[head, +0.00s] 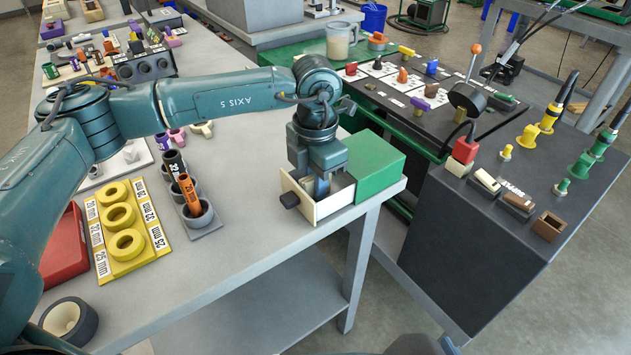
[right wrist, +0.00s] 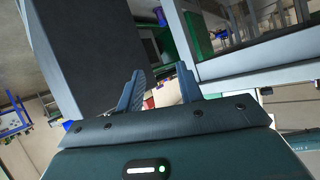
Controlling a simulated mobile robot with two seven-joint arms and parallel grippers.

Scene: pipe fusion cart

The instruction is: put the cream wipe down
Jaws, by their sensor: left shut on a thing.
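My left gripper (head: 321,190) points down into the open drawer (head: 330,207) of a small green box at the table's front right corner. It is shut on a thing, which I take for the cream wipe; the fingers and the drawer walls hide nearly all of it. I cannot tell whether it touches the drawer floor. My right gripper (right wrist: 158,88) shows in the right wrist view, with its two fingers apart and nothing between them.
The green box (head: 374,166) sits right behind the drawer, whose dark knob (head: 289,200) faces left. A grey holder (head: 203,222) with marked tubes and a yellow ring tray (head: 128,232) stand to the left. A black cart (head: 480,240) stands right, across a gap.

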